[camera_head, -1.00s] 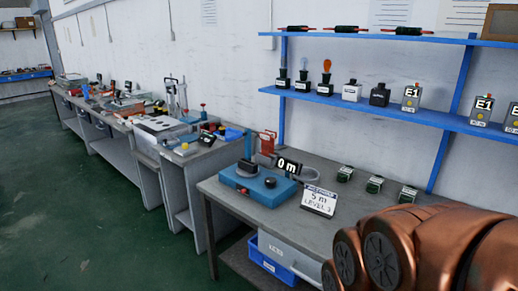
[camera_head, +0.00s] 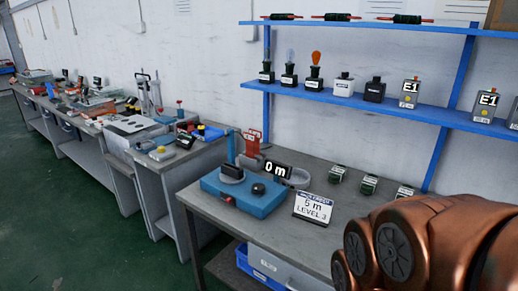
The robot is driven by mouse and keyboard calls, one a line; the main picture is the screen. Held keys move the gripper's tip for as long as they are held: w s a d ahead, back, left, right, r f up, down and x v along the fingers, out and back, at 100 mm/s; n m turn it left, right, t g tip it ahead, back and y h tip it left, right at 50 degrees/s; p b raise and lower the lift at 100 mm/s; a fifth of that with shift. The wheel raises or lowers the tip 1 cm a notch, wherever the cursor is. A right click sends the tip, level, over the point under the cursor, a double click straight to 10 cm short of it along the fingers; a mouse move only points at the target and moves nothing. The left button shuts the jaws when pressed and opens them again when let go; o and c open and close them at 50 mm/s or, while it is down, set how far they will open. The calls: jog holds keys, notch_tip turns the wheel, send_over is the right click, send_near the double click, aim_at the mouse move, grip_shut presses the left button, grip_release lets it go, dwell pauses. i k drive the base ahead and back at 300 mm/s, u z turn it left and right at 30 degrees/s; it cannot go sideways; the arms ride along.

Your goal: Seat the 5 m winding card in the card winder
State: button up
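A blue machine (camera_head: 246,196) with a grey spool-like part on top, a black knob and a display reading "0 m" stands on the near bench; it looks like the card winder. A white card (camera_head: 313,207) marked "5 m" and "LEVEL", its last digit hard to read, stands tilted on the bench just right of it, apart from the machine. Several small dark green blocks with pale labels (camera_head: 370,185) sit in a row behind; their lettering is too small to read, and I cannot tell which is the winding card. My gripper is out of view; only my copper-coloured arm shows at lower right.
The grey bench (camera_head: 290,242) has free surface in front of the card. A red upright fixture (camera_head: 252,142) stands behind the machine. A blue shelf (camera_head: 420,108) above holds bulbs, bottles and E1 boxes. A blue bin (camera_head: 256,268) sits underneath. Another cluttered bench (camera_head: 165,160) stands left.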

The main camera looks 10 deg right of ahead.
aim_at(231, 174)
jog(key=u, duration=1.35)
jog(key=i, duration=4.65)
jog(key=z, duration=3.5)
